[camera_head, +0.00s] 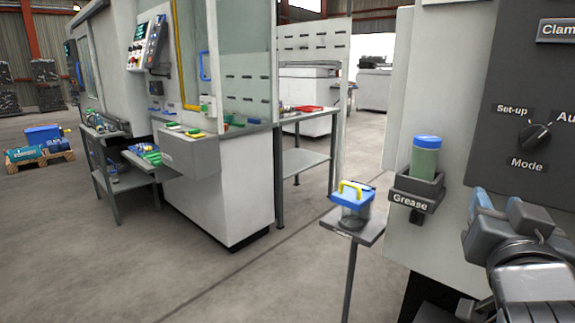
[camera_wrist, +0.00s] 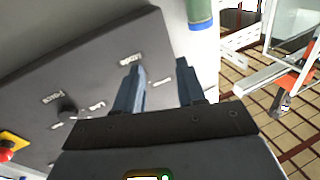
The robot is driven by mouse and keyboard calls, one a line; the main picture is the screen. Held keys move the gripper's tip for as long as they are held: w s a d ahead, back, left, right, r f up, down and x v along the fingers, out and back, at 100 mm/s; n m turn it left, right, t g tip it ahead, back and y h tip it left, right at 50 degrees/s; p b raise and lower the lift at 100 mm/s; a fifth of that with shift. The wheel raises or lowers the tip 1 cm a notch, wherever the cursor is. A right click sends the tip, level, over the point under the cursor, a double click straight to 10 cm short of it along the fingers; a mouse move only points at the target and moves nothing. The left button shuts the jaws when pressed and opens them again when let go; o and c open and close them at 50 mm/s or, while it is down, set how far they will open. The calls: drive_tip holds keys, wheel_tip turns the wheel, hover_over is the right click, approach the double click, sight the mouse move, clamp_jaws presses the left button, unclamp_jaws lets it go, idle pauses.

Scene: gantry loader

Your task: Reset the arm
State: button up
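My gripper (camera_head: 503,208) is at the right edge of the head view, raised in front of the grey machine panel with the mode switch. In the wrist view my gripper (camera_wrist: 158,88) shows two dark blue fingers held apart with nothing between them. The fingers point toward the panel (camera_wrist: 85,75), and I cannot tell how far from it they are. My arm runs out of the head view at the lower right.
A green grease container with a blue lid (camera_head: 425,157) sits in a holder labelled Grease (camera_head: 417,191), left of my gripper. The mode knob (camera_head: 535,137) is close above. A red-and-yellow button (camera_wrist: 10,143) is on the panel. Open floor lies left.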

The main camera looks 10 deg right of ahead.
drive_tip(key=s+a+f+n+t+y+p, duration=0.1)
drive_tip(key=s+a+f+n+y+p, duration=0.1)
drive_tip(key=s+a+f+n+y, duration=0.35)
drive_tip(key=s+a+f+n+y+p, duration=0.1)
drive_tip(key=s+a+f+n+y, duration=0.15)
drive_tip(key=s+f, duration=0.45)
drive_tip(key=s+a+y+p, duration=0.1)
drive_tip(key=s+a+p, duration=0.1)
drive_tip(key=s, duration=0.8)
drive_tip(key=s+a+f+g+y+p, duration=0.1)
drive_tip(key=s+a, duration=0.2)
drive_tip(key=s, duration=0.7)
drive_tip(key=shift+s+f+n+g+y+p, duration=0.15)
drive_tip(key=shift+f+n+g+y+p, duration=0.15)
drive_tip(key=shift+y+p, duration=0.1)
